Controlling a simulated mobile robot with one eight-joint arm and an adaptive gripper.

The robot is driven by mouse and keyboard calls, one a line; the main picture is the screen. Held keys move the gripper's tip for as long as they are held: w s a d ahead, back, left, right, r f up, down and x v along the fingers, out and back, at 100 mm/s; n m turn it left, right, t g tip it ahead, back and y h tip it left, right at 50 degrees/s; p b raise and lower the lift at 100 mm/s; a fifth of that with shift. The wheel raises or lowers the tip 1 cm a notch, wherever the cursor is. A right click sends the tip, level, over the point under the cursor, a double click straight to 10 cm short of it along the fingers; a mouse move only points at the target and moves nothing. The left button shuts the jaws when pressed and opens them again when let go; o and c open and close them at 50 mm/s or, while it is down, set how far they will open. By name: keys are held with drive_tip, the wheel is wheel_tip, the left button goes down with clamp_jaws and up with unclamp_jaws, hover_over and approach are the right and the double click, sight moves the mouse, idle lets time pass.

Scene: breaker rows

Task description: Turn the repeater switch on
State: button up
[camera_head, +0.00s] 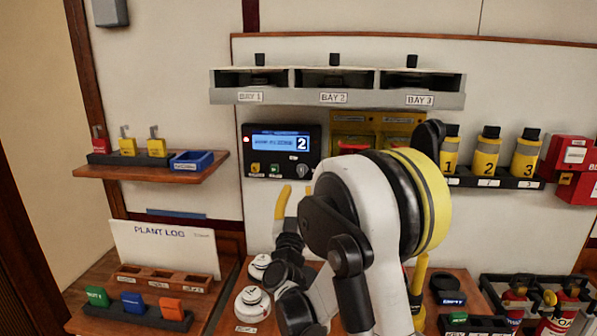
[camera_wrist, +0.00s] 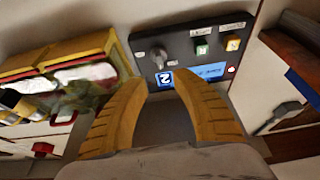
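No label that I can read names the repeater switch. A dark control panel (camera_head: 263,152) on the wall carries a lit blue display with a "2", small coloured buttons and a grey knob-like switch (camera_head: 303,171). In the wrist view the panel is upside down, and the grey switch (camera_wrist: 158,56) lies just beyond the fingertips. Its exact position is hard to tell. My gripper (camera_wrist: 160,88) has two yellow fingers, apart with nothing between them. In the head view my gripper (camera_head: 294,194) is below the panel, partly hidden by my arm.
A yellow panel (camera_head: 395,122) is right of the control panel, partly hidden by my arm. The bay shelf (camera_head: 335,97) juts out above. A wooden shelf (camera_head: 150,172) holds small items at left. Numbered yellow bottles (camera_head: 487,153) stand at right.

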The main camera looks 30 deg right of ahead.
sight(301, 170)
drive_tip(key=b+x, duration=0.1)
drive_tip(key=x, duration=0.9)
drive_tip(key=shift+c, duration=0.5)
drive_tip(key=shift+f, duration=0.1)
clamp_jaws()
